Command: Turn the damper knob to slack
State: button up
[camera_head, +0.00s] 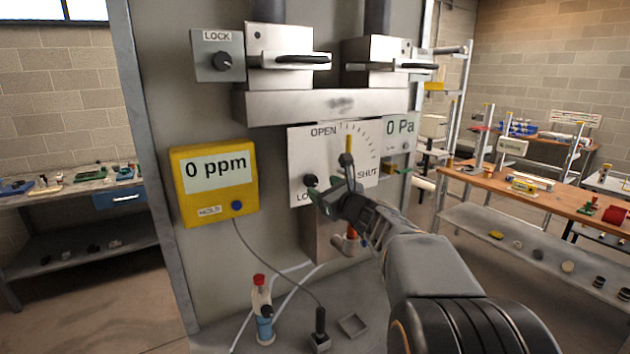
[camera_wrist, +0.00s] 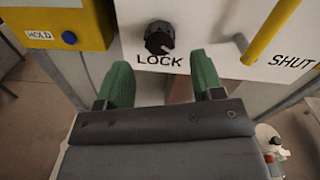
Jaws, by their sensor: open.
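The damper plate (camera_head: 300,150) is white, with OPEN and SHUT marked along a dial. A black round knob (camera_head: 310,180) sits at its lower left; it also shows in the wrist view (camera_wrist: 159,38) above the word LOCK. A small light mark shows on the knob's lower right. No slack label is readable. My gripper (camera_wrist: 162,72) has green fingers and is open and empty. In the wrist view its fingertips lie just below the knob, one to each side, apparently not gripping it. In the head view my gripper (camera_head: 330,200) partly hides the plate's lower edge.
A yellow lever (camera_head: 347,143) stands nearly upright close right of the knob. A yellow meter (camera_head: 214,182) reads 0 ppm at left. Another LOCK knob (camera_head: 222,62) sits at upper left. A red-capped bottle (camera_head: 263,310) and a black probe (camera_head: 320,330) stand below.

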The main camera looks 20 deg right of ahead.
aim_at(313, 183)
jog(key=shift+w+a+p, duration=0.2)
jog(key=shift+w+p, duration=0.05)
jog(key=shift+w, duration=0.85)
jog(key=shift+w+a+p, duration=0.2)
jog(key=shift+w, duration=0.9)
jog(key=c, duration=0.9)
